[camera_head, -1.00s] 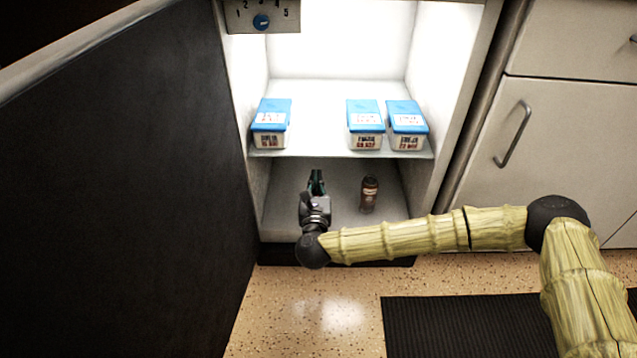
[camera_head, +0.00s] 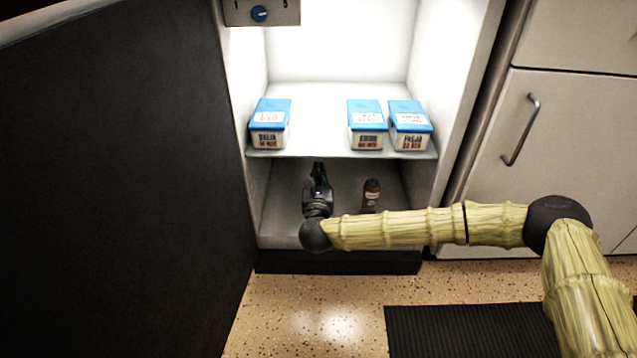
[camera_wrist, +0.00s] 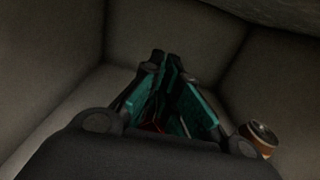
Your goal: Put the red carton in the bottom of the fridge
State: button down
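My gripper (camera_head: 318,172) is inside the bottom of the open fridge, left of centre. In the wrist view (camera_wrist: 165,62) its two teal-padded fingers run close together at the tips, with a narrow gap nearer the palm. A small dark red patch (camera_wrist: 152,127) shows low in that gap. It may be the red carton, but the gripper hides most of it, and whether it is gripped is unclear. No red carton can be made out in the head view. The fridge's bottom (camera_head: 283,222) is pale and shaded.
A brown bottle or can (camera_head: 371,195) stands right of my gripper; its top also shows in the wrist view (camera_wrist: 262,136). The open dark door (camera_head: 120,190) stands at the left.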

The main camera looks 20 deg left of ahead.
jog(key=shift+f+b, duration=0.6)
jog(key=shift+f, duration=0.35)
jog(key=c, duration=1.6)
grip_release()
jog(key=shift+c, duration=0.2)
jog(key=shift+s+d+r+p, duration=0.15)
jog(key=shift+s+r+p, duration=0.05)
jog(key=shift+s+p, duration=0.2)
jog(key=p+v, duration=0.6)
jog(key=v, duration=0.5)
jog(key=shift+s, duration=0.1)
